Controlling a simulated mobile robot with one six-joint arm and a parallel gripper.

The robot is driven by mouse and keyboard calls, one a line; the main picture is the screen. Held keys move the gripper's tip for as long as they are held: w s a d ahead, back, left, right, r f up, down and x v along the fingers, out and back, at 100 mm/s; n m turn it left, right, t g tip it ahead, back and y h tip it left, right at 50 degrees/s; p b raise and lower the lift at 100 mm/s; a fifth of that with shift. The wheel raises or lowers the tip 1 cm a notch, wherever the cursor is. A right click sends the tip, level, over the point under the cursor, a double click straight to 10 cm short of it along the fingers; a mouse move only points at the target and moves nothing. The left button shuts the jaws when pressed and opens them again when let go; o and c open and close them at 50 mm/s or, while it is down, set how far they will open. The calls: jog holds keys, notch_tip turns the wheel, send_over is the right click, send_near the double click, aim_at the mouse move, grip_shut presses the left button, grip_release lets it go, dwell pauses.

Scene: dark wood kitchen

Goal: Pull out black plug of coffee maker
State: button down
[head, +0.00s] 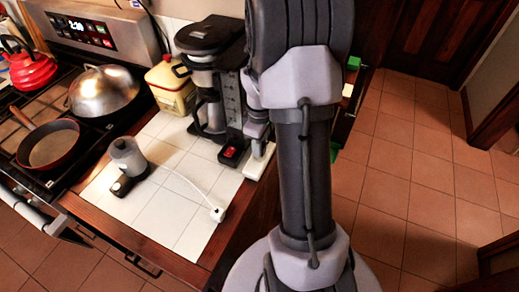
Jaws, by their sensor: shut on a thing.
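The black coffee maker (208,72) stands upright on the white tiled counter, left of my arm. A white power strip (259,162) lies beside its base, with a red switch (231,153) on a dark part just to its left. My gripper (257,138) is low over the far end of the white strip, close to the coffee maker's right side. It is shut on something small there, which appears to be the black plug. The plug itself is hidden by the gripper, so I cannot tell whether it is still in a socket.
A small grey-topped appliance (128,156) has a white cord leading to a white plug (217,213) near the counter edge. A yellow canister (171,88) stands behind. The stove (50,110) holds a pan, a domed lid and a red kettle. Tiled floor (410,180) is open at right.

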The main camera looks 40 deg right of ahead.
jog(key=shift+r+p, duration=1.75)
jog(key=shift+r, duration=0.35)
